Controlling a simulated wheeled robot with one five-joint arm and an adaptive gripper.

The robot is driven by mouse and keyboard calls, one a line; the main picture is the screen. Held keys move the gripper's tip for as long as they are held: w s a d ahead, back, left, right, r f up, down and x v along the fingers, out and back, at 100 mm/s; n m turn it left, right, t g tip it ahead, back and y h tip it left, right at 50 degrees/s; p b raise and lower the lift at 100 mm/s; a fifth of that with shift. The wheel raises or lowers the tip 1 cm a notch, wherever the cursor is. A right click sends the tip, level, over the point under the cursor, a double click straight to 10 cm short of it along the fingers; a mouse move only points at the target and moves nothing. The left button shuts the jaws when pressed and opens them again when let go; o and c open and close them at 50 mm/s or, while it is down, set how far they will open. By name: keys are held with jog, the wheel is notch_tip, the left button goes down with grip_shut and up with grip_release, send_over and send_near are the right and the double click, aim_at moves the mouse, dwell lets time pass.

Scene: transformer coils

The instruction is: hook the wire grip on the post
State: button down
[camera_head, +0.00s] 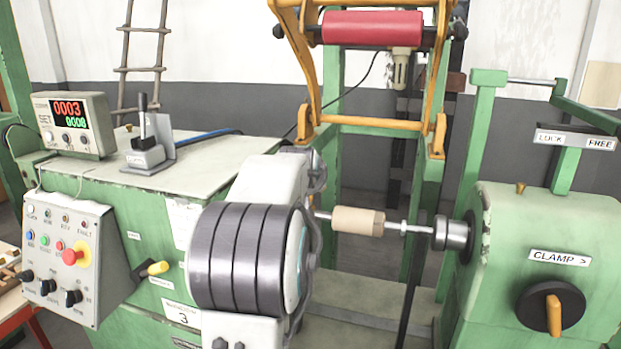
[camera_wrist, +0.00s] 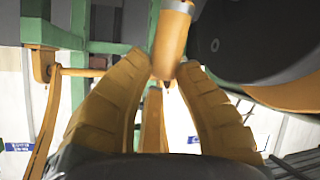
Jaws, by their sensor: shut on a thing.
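My gripper (camera_wrist: 167,72) shows in the wrist view, with ridged tan fingers on the left and right and a third one between them, lower in the picture. Its tips are closed in on a smooth tan cylinder (camera_wrist: 172,38) with a grey metal upper end. This looks like the wire grip; its lower end is partly hidden by the fingers, and no wire can be made out. I cannot make out the gripper in the head view. A small brass peg (camera_head: 521,188) stands upright on the green housing at the right; I cannot tell whether it is the post.
A tan core (camera_head: 356,220) sits on a horizontal shaft by the chuck (camera_head: 452,234). A yellow frame with a red roller (camera_head: 372,27) stands above. A control box (camera_head: 68,258) and counter (camera_head: 75,124) are at left. A large dark round part (camera_wrist: 255,40) is close in the wrist view.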

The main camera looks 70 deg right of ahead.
jog(key=c, duration=1)
grip_release()
jog(key=v, duration=1.2)
dwell(0.3)
